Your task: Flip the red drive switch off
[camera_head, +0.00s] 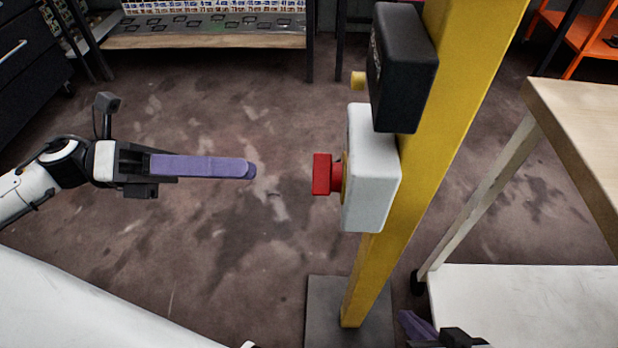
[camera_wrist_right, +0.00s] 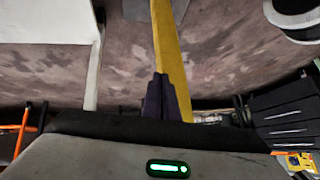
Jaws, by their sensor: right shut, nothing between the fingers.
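The red drive switch (camera_head: 321,174) sticks out from the left side of a white box (camera_head: 374,185) on a yellow post (camera_head: 440,110). Its red knob shows as an upright block. My left gripper (camera_head: 252,169) has long purple fingers that point right, level with the switch and short of it in the picture, not touching it. The fingers overlap from this side, so their gap is hidden. My right gripper (camera_head: 412,322) shows only partly at the bottom edge, right of the post's base. In the right wrist view its fingers (camera_wrist_right: 160,95) are together and empty.
A black box (camera_head: 404,70) sits on the post above the white box, with a small yellow part (camera_head: 357,81) to its left. The post stands on a grey base plate (camera_head: 322,310). A wooden-topped table (camera_head: 585,110) with a white lower shelf (camera_head: 530,300) stands right. Open floor lies left of the post.

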